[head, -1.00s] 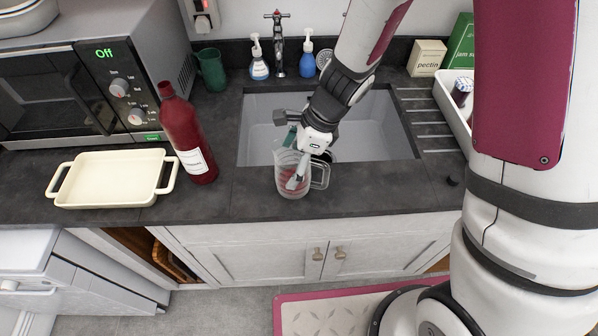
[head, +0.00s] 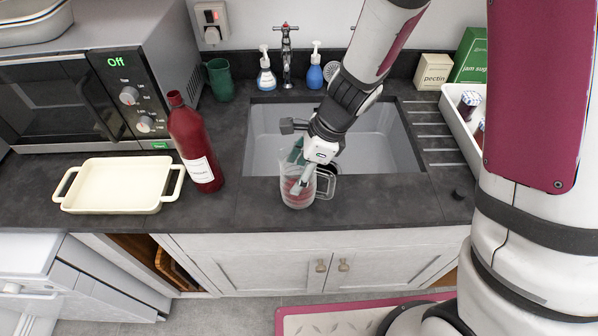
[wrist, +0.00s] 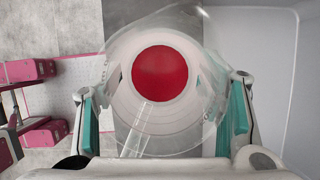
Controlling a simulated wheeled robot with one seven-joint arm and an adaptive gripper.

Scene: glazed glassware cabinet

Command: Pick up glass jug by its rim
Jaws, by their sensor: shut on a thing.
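The clear glass jug (head: 297,196) with red in its bottom is at the counter strip in front of the sink. Its dark-edged handle (head: 327,181) points right. My gripper (head: 299,170) reaches down to it from the sink side and is shut on the jug's upper part. In the wrist view the jug (wrist: 165,115) lies between the teal finger pads (wrist: 165,110), one on each side, and I look down its mouth onto the red round bottom. I cannot tell whether its base touches the counter.
A red bottle (head: 194,145) and a cream baking dish (head: 112,187) stand left of the jug. The sink (head: 385,145) is behind it, with soap bottles and a tap (head: 286,55) at the back. A white tray (head: 455,118) is on the right. The counter right of the jug is mostly clear.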

